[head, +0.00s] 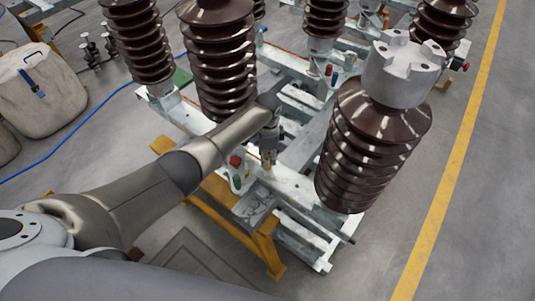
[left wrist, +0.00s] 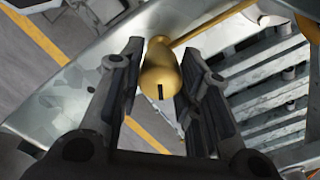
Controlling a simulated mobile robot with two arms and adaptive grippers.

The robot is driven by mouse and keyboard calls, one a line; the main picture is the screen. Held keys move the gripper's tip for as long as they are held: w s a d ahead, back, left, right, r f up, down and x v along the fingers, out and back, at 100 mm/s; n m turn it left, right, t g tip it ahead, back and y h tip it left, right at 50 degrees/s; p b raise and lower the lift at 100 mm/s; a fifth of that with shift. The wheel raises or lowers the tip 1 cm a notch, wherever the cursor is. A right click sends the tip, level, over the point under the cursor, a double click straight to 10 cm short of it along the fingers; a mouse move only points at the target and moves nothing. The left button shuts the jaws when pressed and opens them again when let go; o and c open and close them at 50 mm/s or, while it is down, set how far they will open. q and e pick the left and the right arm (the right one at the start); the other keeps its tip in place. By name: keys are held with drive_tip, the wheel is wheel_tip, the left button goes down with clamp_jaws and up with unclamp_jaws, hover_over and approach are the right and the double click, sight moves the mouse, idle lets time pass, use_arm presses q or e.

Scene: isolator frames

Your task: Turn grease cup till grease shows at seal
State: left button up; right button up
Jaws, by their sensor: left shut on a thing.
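The grease cup (left wrist: 161,68) is a brass, rounded cup with a dark slot in its near end. It sits between the two dark fingers of my left gripper (left wrist: 160,60) in the left wrist view, with a thin brass pipe running up and right behind it. In the head view my left gripper (head: 268,151) points down at the steel frame between the insulators, with a bit of brass at its tips. The gripper is shut on the cup. I cannot make out the seal or any grease. My right gripper is not in view.
Brown ribbed insulators stand around my left arm; the near right one (head: 370,150) has a grey cap. A red-topped part (head: 236,162) sits left of the gripper. A yellow stand (head: 262,247) and a grey tray (head: 255,207) are in front. Open floor lies right.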

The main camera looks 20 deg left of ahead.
use_arm(q)
drive_tip(key=o, duration=1)
wheel_tip(320, 180, up, 12)
idle(0.7)
